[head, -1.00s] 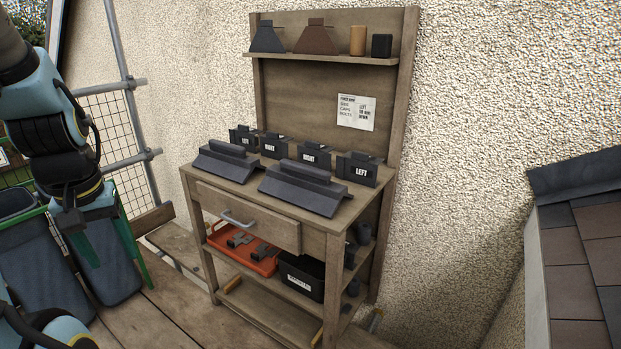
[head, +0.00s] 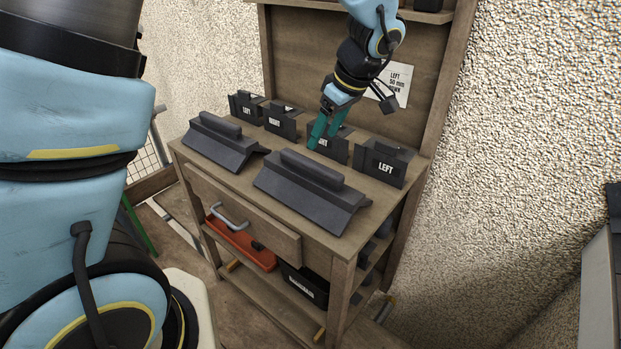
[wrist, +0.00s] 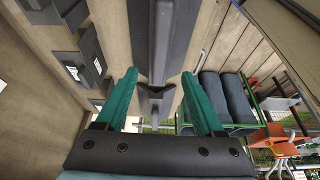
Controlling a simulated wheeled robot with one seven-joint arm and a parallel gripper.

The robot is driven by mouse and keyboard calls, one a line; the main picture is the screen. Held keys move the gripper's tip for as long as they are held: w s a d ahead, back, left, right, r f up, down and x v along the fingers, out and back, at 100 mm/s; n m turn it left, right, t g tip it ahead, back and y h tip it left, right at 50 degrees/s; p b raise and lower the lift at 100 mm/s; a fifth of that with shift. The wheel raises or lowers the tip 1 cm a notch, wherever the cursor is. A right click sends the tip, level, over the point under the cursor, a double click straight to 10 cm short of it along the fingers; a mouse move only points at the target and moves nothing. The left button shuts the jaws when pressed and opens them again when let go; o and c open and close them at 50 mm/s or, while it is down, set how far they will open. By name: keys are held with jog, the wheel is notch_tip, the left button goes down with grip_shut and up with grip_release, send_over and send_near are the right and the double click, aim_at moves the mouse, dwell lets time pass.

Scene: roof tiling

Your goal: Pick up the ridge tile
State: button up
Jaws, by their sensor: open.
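Two dark grey ridge tiles lie on the bench top in the head view, each with sloped sides and a raised bar along its top. One is the left ridge tile (head: 215,148); the other, nearer, is the right ridge tile (head: 308,198). My gripper (head: 318,140) points down above the bench, just behind the right tile in the picture, with green fingers apart and empty. In the wrist view the open fingers (wrist: 160,76) frame a dark ridge-shaped piece (wrist: 158,45) with a notched end; I cannot tell which tile it is.
Labelled dark blocks stand along the bench's back, including one marked LEFT (head: 383,166); my gripper partly covers another. The wooden bench (head: 240,195) has a drawer, and an orange tray (head: 240,246) and black bin (head: 303,285) below. A rough wall (head: 520,130) is at right.

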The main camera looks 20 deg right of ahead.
aim_at(311, 161)
jog(key=p+x, duration=0.1)
jog(key=x, duration=0.4)
jog(key=shift+w+a+f+p, duration=0.15)
jog(key=shift+w+f+p, duration=0.1)
jog(key=shift+f+p, duration=0.3)
jog(key=shift+p+x, duration=0.8)
jog(key=shift+x, duration=1.3)
grip_shut()
jog(key=shift+w+r, duration=0.1)
